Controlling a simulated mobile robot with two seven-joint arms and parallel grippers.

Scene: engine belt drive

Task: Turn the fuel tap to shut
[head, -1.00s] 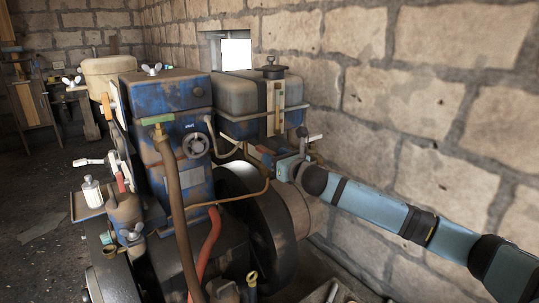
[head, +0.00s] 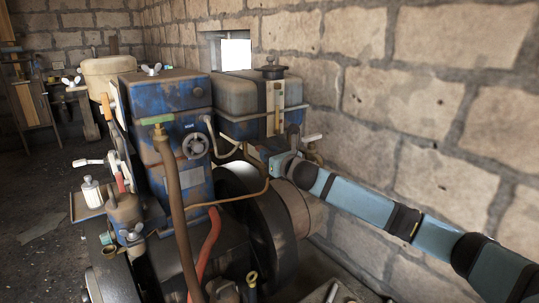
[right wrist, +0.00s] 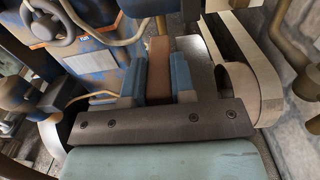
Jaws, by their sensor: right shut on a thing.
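My right gripper (head: 273,160) is below the grey fuel tank (head: 262,100), beside the engine. In the right wrist view its two blue fingers (right wrist: 157,85) are closed on a reddish-brown bar, which looks like the fuel tap's lever (right wrist: 158,60). The bar sits between the fingers and touches both. In the head view the gripper and the tank hide most of this spot, so the tap's exact angle cannot be told. My left gripper is not in view.
A brass fitting with a pale lever (head: 312,138) is just right of the gripper. The dark flywheel (head: 262,225) is close below. A blue engine housing with a handwheel (head: 195,145) stands to the left. The stone wall (head: 430,110) runs close along the right.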

